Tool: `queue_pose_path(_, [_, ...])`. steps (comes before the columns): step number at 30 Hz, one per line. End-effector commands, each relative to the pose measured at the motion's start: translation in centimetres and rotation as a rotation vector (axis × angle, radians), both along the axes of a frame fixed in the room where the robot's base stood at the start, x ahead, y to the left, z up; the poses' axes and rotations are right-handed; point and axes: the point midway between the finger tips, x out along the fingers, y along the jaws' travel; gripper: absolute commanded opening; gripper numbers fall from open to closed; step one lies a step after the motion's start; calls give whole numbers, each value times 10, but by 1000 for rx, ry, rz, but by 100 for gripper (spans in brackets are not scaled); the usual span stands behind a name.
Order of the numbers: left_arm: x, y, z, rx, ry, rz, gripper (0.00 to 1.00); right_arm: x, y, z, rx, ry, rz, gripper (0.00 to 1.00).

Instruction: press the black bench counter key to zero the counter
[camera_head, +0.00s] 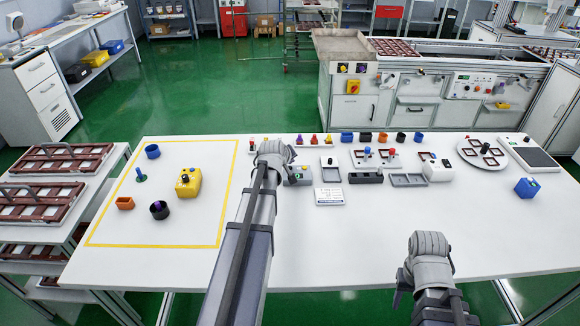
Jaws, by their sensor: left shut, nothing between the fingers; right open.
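A small grey box (301,176) with a light display patch stands on the white table just right of my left gripper. It looks like the bench counter, but its black key cannot be made out and part of the box is hidden by my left wrist. My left gripper (284,170) is shut and empty, over or against the box's left side; whether it touches cannot be told. My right gripper (399,292) is open and empty, low over the table's front edge at the right, far from the box.
A yellow box with a black knob (188,184) stands inside a yellow outline at the left with several small pots. A white label plate (329,196), a black block (365,178) and grey trays (408,180) lie right of the counter. The table's front middle is clear.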

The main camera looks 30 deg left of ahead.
Motion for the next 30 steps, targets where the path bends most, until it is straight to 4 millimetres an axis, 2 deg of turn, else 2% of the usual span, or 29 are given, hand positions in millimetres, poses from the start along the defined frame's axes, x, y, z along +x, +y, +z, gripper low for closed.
queue_pose_path(8, [0, 0, 4, 0, 0, 0, 0, 0, 0, 4, 0, 0, 0, 50])
queue_pose_path(24, [0, 0, 51, 0, 0, 0, 0, 0, 0, 51, 0, 0, 0, 50])
queue_pose_path(30, [0, 0, 50, 0, 0, 0, 0, 0, 0, 49, 0, 0, 0, 50])
